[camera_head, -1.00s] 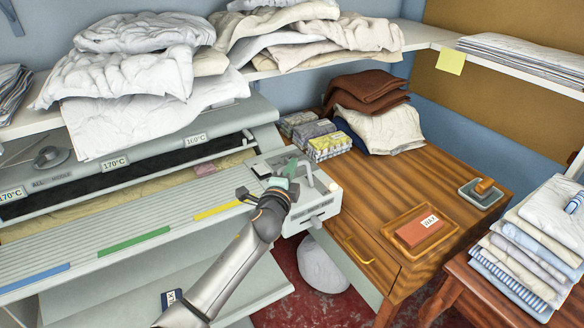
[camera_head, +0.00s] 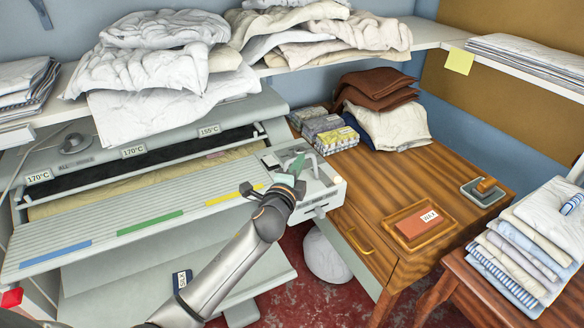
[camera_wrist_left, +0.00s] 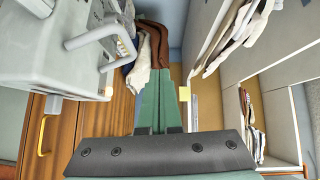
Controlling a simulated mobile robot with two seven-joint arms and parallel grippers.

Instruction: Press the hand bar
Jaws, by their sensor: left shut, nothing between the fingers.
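The rotary ironer's slatted feed board (camera_head: 90,230) runs across the left of the head view, with blue, green and yellow strips along its front. A pale grey end box (camera_head: 330,192) sits at its right end. A grey U-shaped bar (camera_wrist_left: 100,33) stands on that box, upper left in the left wrist view; I cannot tell whether it is the hand bar. My left gripper (camera_head: 295,164) is shut and empty, its green fingers over the end box near this bar. In the wrist view the fingers (camera_wrist_left: 158,105) lie together, apart from the bar. My right gripper is out of view.
A wooden table (camera_head: 370,215) stands right of the ironer, with small boxes (camera_head: 335,139), folded cloths (camera_head: 388,125) and a brick-red block (camera_head: 417,222) on it. White linen (camera_head: 160,75) on the shelf overhangs the ironer. A folded stack (camera_head: 525,245) stands far right.

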